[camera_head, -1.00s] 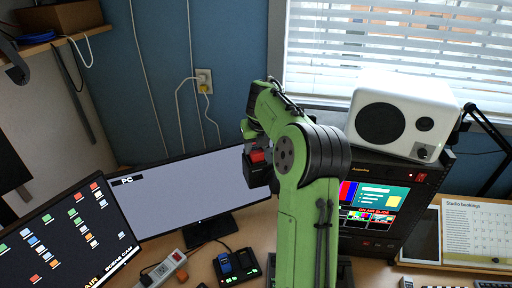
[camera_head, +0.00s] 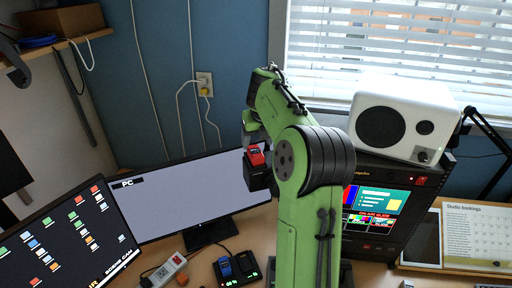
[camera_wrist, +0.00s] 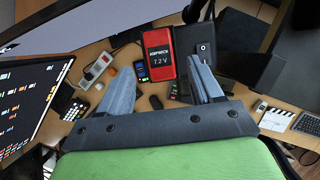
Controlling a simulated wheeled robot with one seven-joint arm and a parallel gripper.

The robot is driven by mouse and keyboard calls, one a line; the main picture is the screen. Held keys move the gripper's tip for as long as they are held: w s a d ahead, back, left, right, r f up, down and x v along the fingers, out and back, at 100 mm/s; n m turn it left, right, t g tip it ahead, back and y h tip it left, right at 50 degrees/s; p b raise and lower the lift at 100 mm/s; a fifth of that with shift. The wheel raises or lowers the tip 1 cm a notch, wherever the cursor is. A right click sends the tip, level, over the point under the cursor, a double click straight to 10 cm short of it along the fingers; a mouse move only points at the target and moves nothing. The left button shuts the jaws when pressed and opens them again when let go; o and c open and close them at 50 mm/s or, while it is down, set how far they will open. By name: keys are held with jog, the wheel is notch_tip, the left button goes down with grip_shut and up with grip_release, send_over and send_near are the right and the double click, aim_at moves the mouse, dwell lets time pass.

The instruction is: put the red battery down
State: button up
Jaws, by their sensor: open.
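The red battery (camera_wrist: 159,55), marked 7.2 V, lies face-up between and just beyond my fingertips in the wrist view. In the head view the red battery (camera_head: 255,156) shows on top of a black block-like thing (camera_head: 258,178), below my gripper (camera_head: 251,134). My gripper (camera_wrist: 160,82) has its two grey fingers spread wide apart in the wrist view, with no finger visibly touching the battery. I cannot tell exactly what bears the battery. A black charger (camera_head: 238,270) with a blue battery (camera_head: 225,266) and green lights stands on the desk below.
Two monitors (camera_head: 190,200) (camera_head: 70,240) stand at the left. A power strip (camera_head: 166,270) lies in front of them. A black rack unit (camera_head: 405,245) with a white speaker (camera_head: 400,120) on top stands right of my arm. A calendar (camera_head: 474,235) is farther right.

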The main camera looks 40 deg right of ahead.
jog(key=v, duration=0.7)
jog(key=s+a+r+n+h, duration=0.1)
jog(key=s+a+n, duration=0.2)
jog(key=a+n, duration=0.6)
jog(key=s+a+r+n, duration=0.1)
jog(key=s+a+n, duration=0.2)
jog(key=a+n, duration=0.55)
jog(key=s+a+f+n+y, duration=0.1)
jog(key=s+a+f+n, duration=0.4)
jog(key=s+n, duration=0.3)
jog(key=s+a+f+n+t+y, duration=0.1)
jog(key=s+a+f+n, duration=0.4)
jog(key=n, duration=1)
jog(key=s+a, duration=0.1)
jog(key=s, duration=0.2)
jog(key=shift+t+y+p, duration=0.3)
jog(key=shift+y+p, duration=0.1)
